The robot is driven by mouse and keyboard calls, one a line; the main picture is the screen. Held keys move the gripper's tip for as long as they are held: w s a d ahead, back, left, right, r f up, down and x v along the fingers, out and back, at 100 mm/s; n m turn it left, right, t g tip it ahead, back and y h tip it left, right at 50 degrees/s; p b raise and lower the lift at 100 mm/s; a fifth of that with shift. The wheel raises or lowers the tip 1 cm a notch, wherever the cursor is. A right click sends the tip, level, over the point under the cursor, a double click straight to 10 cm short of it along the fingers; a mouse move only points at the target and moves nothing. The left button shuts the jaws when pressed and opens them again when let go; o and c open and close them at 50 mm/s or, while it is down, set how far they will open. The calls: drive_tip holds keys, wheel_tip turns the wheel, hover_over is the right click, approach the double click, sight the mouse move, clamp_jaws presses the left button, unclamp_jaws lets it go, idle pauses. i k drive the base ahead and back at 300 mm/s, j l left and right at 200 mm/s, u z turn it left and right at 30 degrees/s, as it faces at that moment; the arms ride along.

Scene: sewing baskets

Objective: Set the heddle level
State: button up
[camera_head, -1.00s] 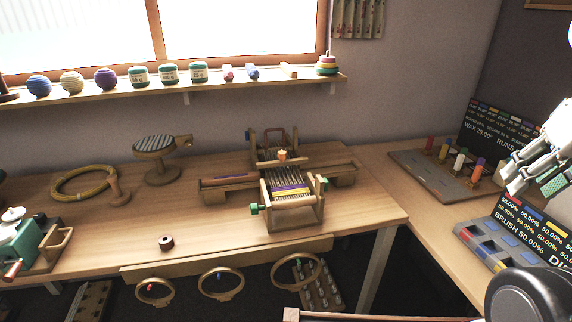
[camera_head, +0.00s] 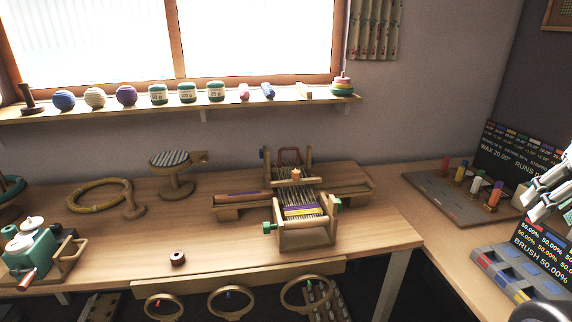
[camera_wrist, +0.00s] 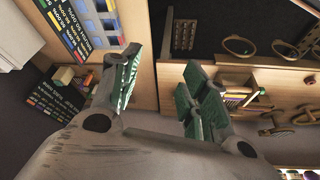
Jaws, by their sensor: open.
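A small wooden table loom (camera_head: 306,232) stands on the wooden bench, with pale warp threads, a purple and yellow woven band, and green knobs on its sides. The heddle seems to be the upright frame with a reddish handle (camera_head: 289,154) at the back of the loom; whether it is level is too small to tell. My gripper (camera_head: 552,190) is at the far right edge of the head view, well away from the loom. In the wrist view my gripper (camera_wrist: 160,88) has its green-padded fingers spread, with nothing between them.
A red-brown spool (camera_head: 177,259) lies on the bench left of the loom. A round-topped wooden stand (camera_head: 172,162) and a wooden ring (camera_head: 100,195) are behind it. Hoops (camera_head: 231,302) hang at the bench front. The right bench holds a peg board (camera_head: 460,195) and display panels.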

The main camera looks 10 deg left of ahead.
sight(273, 169)
drive_tip(key=i+j+u, duration=0.2)
drive_tip(key=i+u, duration=0.15)
drive_tip(key=u, duration=0.15)
drive_tip(key=i+u, duration=0.35)
drive_tip(key=u, duration=0.15)
